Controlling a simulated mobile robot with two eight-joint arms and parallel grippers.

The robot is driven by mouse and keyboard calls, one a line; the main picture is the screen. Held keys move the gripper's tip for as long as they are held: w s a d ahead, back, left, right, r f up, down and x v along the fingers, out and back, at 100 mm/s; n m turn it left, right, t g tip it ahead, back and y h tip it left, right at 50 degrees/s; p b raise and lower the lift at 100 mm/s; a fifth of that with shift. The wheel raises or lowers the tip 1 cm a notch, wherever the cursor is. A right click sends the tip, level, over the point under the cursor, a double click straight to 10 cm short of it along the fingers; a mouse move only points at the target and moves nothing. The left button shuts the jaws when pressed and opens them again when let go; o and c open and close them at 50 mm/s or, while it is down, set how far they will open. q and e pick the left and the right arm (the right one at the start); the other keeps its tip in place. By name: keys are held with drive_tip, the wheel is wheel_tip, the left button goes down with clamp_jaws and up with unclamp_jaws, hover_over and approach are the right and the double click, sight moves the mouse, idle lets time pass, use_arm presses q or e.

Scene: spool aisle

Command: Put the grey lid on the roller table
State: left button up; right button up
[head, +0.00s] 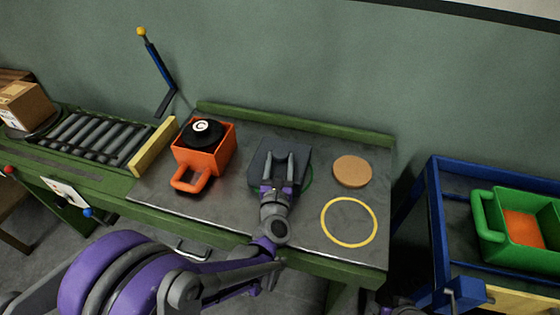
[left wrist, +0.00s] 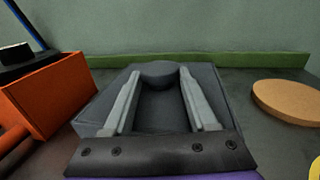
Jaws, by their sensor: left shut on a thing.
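The grey lid (head: 262,152) is a dark square plate with a round knob, over the middle of the bench. It also fills the middle of the left wrist view (left wrist: 205,82). My left gripper (head: 278,160) is shut on the lid, its fingers on either side of the knob (left wrist: 158,72). I cannot tell whether the lid touches the bench. A green ring shows partly from under its right side. The roller table (head: 92,137), with several dark rollers in a green frame, is at the left. Its visible rollers are bare.
An orange bin (head: 203,160) with a black spool stands between the lid and the roller table. A yellow bar (head: 152,147) edges the rollers. A cardboard box (head: 24,106) is at far left. A tan disc (head: 352,171) and yellow ring (head: 349,246) are right of the lid.

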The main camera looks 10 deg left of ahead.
use_arm(q)
drive_tip(key=shift+f, duration=0.15)
drive_tip(key=o, duration=1.4)
drive_tip(key=s, duration=0.4)
drive_tip(key=s+d, duration=0.1)
drive_tip(key=s, duration=0.3)
drive_tip(key=s+d, duration=0.1)
drive_tip(key=s, duration=0.2)
drive_tip(key=shift+s, duration=0.4)
